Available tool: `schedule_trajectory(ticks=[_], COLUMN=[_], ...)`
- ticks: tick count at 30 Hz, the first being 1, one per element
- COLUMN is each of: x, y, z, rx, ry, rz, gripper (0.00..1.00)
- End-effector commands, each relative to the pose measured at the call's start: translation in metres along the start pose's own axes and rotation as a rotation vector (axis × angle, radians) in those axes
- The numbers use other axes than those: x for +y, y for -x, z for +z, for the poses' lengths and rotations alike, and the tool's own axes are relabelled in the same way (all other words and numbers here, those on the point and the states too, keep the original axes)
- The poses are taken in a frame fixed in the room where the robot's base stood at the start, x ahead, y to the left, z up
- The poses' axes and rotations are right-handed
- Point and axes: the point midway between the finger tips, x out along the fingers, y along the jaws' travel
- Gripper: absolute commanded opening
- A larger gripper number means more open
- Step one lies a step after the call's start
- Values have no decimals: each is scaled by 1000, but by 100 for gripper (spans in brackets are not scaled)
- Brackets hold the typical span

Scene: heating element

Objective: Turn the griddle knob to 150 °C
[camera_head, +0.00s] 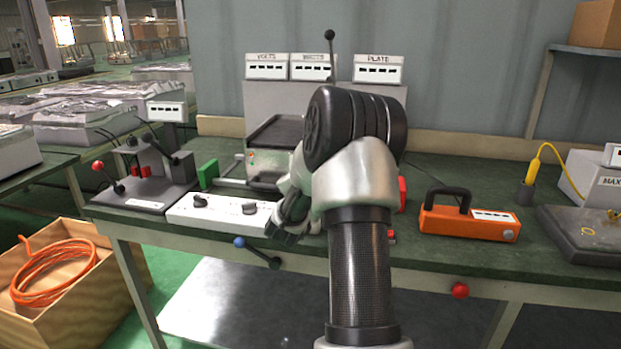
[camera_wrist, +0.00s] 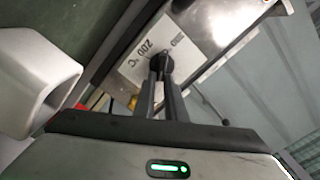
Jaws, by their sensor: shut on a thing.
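In the wrist view the round black griddle knob (camera_wrist: 161,64) sits on a white plate (camera_wrist: 190,38) printed with "200 °C" and another mark too small to read. My gripper (camera_wrist: 161,76) is shut on this knob, with a dark finger on either side of it. Which way the knob points is hard to tell. In the head view my gripper (camera_head: 289,218) is at the front of the bench, by the right end of a white control panel (camera_head: 225,213). My arm hides the knob there.
A blue-tipped lever (camera_head: 258,252) sticks out below the bench edge. An orange box with a handle (camera_head: 468,222) stands to the right. Meters labelled VOLTS (camera_head: 266,66) and PLATE (camera_head: 378,69) stand behind.

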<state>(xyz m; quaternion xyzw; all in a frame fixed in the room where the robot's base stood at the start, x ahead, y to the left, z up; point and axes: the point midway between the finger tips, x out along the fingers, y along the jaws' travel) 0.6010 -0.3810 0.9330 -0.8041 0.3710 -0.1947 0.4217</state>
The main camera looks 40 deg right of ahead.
Motion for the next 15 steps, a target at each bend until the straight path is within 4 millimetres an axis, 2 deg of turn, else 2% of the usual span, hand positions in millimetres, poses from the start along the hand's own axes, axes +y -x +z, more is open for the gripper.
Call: schedule_trajectory(ticks=[14,15], x=[0,0], y=[0,0], z=[0,0], rx=[-1,-1], ry=[-12,-12], rz=[0,0], gripper=[0,18])
